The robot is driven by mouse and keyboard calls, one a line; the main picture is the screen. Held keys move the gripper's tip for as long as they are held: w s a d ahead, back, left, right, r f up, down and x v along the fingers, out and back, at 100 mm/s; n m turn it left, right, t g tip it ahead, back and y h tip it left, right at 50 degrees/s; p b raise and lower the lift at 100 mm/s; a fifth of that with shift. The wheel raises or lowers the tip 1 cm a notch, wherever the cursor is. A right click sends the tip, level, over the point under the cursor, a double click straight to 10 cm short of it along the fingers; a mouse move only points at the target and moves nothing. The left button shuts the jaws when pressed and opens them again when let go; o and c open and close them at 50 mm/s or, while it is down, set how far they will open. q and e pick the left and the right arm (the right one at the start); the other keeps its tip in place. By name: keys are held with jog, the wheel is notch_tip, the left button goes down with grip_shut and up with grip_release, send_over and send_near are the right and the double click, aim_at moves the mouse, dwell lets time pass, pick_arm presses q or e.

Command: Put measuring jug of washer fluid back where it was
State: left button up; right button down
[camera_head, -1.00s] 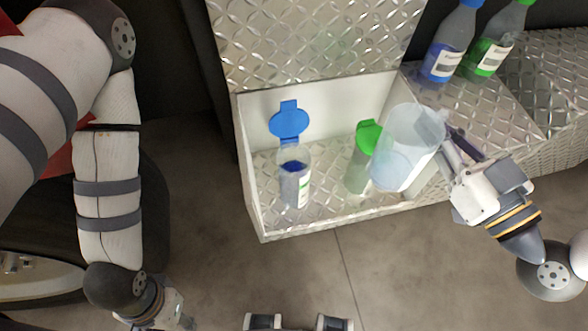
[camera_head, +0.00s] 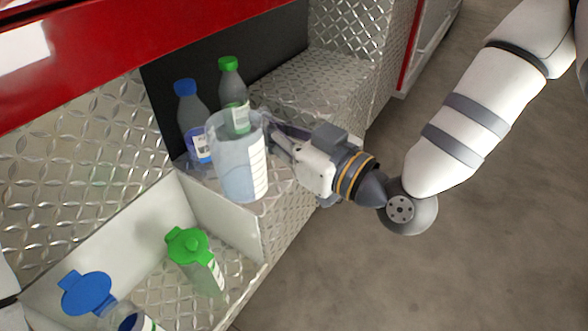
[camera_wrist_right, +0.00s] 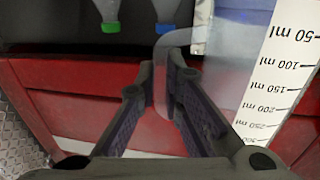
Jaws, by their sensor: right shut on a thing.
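The measuring jug (camera_head: 238,172) is clear, with a white scale strip and pale blue fluid inside. In the head view it is upright beside the open compartment, over the diamond-plate ledge and in front of two bottles. I cannot tell whether its base touches the ledge. My right gripper (camera_head: 277,137) is shut on the jug's handle, coming from the right. In the right wrist view the fingers (camera_wrist_right: 165,85) close around the handle, and the jug's scale (camera_wrist_right: 272,85) shows at the right. My left gripper is out of view.
A blue-capped bottle (camera_head: 187,108) and a green-capped bottle (camera_head: 229,80) stand behind the jug. The open compartment (camera_head: 228,222) holds a green-lidded bottle (camera_head: 205,262) and a blue-lidded bottle (camera_head: 122,312). Diamond-plate ledge (camera_head: 320,80) is clear further right.

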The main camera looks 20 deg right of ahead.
jog(key=shift+w+d+f+b, duration=0.7)
jog(key=shift+w+f, duration=1.5)
jog(key=shift+w+d+f+b, duration=0.7)
jog(key=shift+w+f, duration=1.5)
jog(key=shift+w, duration=0.05)
jog(key=shift+w+d+f+b, duration=0.7)
jog(key=shift+w+f, duration=1.5)
jog(key=c, duration=1.9)
grip_release()
jog(key=shift+o, duration=0.9)
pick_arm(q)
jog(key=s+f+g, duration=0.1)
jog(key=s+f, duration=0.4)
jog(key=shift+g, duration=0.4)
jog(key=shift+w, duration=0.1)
pick_arm(e)
jog(key=shift+r, duration=0.1)
